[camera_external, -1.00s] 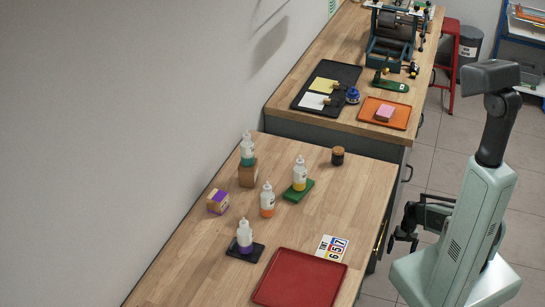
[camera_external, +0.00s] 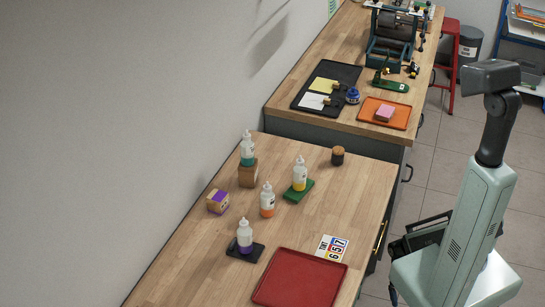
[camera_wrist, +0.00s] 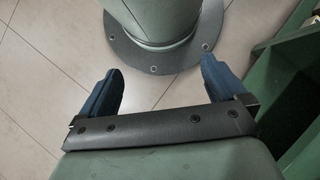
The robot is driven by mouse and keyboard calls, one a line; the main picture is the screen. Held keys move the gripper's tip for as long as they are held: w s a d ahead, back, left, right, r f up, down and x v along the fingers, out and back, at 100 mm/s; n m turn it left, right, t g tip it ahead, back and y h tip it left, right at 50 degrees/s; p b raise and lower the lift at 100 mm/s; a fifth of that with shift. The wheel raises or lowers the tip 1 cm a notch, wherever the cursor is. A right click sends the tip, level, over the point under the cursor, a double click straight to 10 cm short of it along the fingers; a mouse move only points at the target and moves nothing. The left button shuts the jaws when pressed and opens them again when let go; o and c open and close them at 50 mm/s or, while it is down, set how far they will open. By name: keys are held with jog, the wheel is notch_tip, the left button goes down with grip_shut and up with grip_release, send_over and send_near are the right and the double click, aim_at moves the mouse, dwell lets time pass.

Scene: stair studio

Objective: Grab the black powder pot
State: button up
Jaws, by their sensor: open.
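A small dark pot with a brown lid (camera_external: 338,156), likely the black powder pot, stands upright near the back right corner of the near wooden worktop. Nothing touches it. My gripper (camera_wrist: 160,66) is open and empty in the wrist view, its two blue fingers spread above the tiled floor. It is low beside my base, well away from the pot. In the external view my body largely hides the arm's end, and the fingers cannot be made out. The pot is not in the wrist view.
Room around the pot is clear. A far bench holds a black tray (camera_external: 311,100) and orange tray (camera_external: 396,122).

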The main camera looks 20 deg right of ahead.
jog(key=shift+c, duration=1.2)
jog(key=shift+w, duration=0.15)
